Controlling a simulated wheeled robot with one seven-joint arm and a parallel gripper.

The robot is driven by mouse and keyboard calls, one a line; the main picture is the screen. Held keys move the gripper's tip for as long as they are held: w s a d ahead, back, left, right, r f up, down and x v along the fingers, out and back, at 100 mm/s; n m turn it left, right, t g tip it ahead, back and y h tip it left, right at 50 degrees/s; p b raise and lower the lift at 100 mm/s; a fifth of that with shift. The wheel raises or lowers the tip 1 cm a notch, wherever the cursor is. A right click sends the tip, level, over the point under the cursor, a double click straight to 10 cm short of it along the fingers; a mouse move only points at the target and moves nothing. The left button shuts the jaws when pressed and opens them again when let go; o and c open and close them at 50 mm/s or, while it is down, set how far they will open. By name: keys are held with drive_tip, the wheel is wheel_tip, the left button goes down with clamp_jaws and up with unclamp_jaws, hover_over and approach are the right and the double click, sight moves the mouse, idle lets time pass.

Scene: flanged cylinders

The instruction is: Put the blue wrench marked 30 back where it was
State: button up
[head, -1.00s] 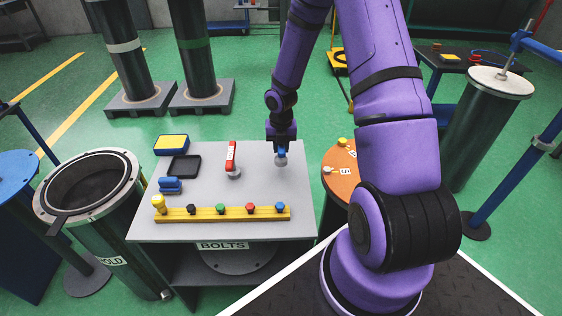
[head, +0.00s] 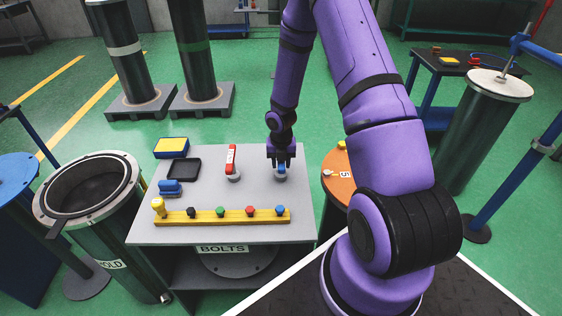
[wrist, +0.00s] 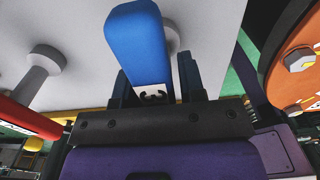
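The blue wrench (head: 282,169) is at the right side of the grey table, at a grey post (head: 281,178). In the wrist view the blue wrench (wrist: 138,45) runs between my fingers, with part of a white label showing a 3. My gripper (head: 281,161) is just above the table around the wrench. In the wrist view my gripper (wrist: 158,85) has its fingers spread on either side, with a gap showing at the right finger. Whether the wrench rests fully on its post is partly hidden by my gripper.
A red wrench (head: 231,158) sits at another grey post to the left. A yellow rail (head: 205,218) with several coloured bolts lies along the table's front. A black tray (head: 184,169) and a yellow-blue box (head: 171,147) are at the left. An orange round table (head: 337,175) stands close right.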

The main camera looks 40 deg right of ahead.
drive_tip(key=shift+o, duration=0.9)
drive_tip(key=r, duration=0.7)
drive_tip(key=a+r, duration=0.1)
drive_tip(key=r, duration=0.3)
drive_tip(key=shift+s+r, duration=0.1)
drive_tip(key=shift+r, duration=0.05)
drive_tip(key=s+a+r+m+t+h, duration=0.1)
drive_tip(key=s+a+r+m, duration=0.15)
drive_tip(key=r+m, duration=0.4)
drive_tip(key=s+a+r+m+h, duration=0.1)
drive_tip(key=s+r+m, duration=0.2)
drive_tip(key=r, duration=0.6)
drive_tip(key=s+a+r+m+t, duration=0.1)
drive_tip(key=s+a+r+m, duration=0.15)
drive_tip(key=r+m, duration=0.4)
drive_tip(key=s+a+r+m+t+y, duration=0.1)
drive_tip(key=s+a+r+m, duration=0.2)
drive_tip(key=s+r+m, duration=0.3)
drive_tip(key=s+a+r+m+t+y, duration=0.1)
drive_tip(key=s+r+m, duration=0.5)
drive_tip(key=s, duration=0.6)
drive_tip(key=shift+s+a+r+m+t, duration=0.2)
drive_tip(key=shift+a+r+m+t, duration=0.3)
drive_tip(key=shift+a, duration=0.55)
drive_tip(key=shift+f, duration=0.15)
